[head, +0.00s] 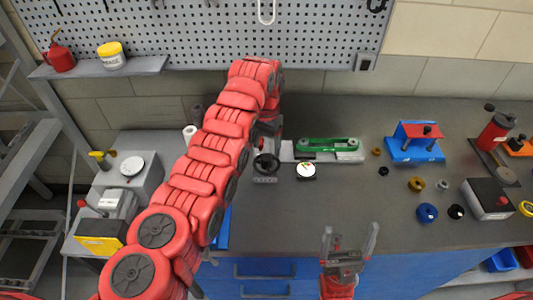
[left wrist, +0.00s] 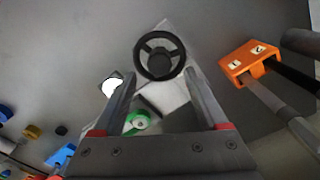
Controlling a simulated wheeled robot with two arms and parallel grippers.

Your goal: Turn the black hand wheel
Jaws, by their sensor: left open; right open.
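The black hand wheel (head: 266,164) has a round rim and spokes and stands on a small grey base on the bench. In the left wrist view the wheel (left wrist: 160,57) lies just past the fingertips, centred between them. My left gripper (left wrist: 160,74) is open with nothing between its fingers. In the head view it is mostly hidden behind my left arm, close to the wheel. I cannot tell its exact height over the wheel. My right gripper (head: 348,235) is open and empty over the bench's front edge.
A white round gauge (head: 306,170) stands right of the wheel. A green belt unit (head: 327,146) lies behind it. An orange block (left wrist: 249,63) shows in the left wrist view. A blue fixture (head: 413,150) stands further right. The bench front-centre is clear.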

